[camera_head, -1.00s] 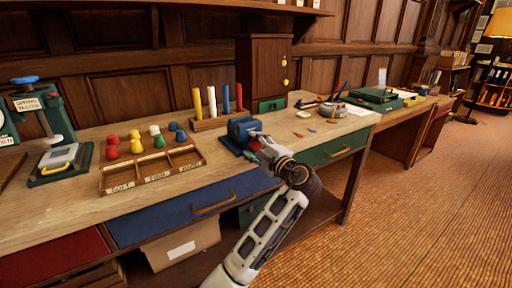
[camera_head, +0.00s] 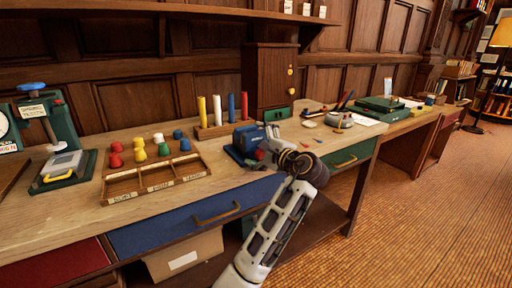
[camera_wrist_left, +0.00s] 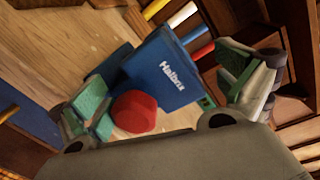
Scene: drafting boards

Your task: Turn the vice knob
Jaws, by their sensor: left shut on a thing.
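The blue vice (camera_head: 245,138) stands at the front edge of the wooden bench in the head view. It fills the middle of the left wrist view (camera_wrist_left: 165,72), with white lettering on its side. Its round red knob (camera_wrist_left: 135,112) faces the wrist camera and shows small in the head view (camera_head: 259,154). My right gripper is in neither view.
A divided wooden tray (camera_head: 155,178) and several coloured pegs stand left of the vice. A rack of coloured rods (camera_head: 217,130) is behind it. A green press (camera_head: 60,150) stands far left. Blue (camera_head: 195,215) and green (camera_head: 348,158) drawers with handles lie below the bench top.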

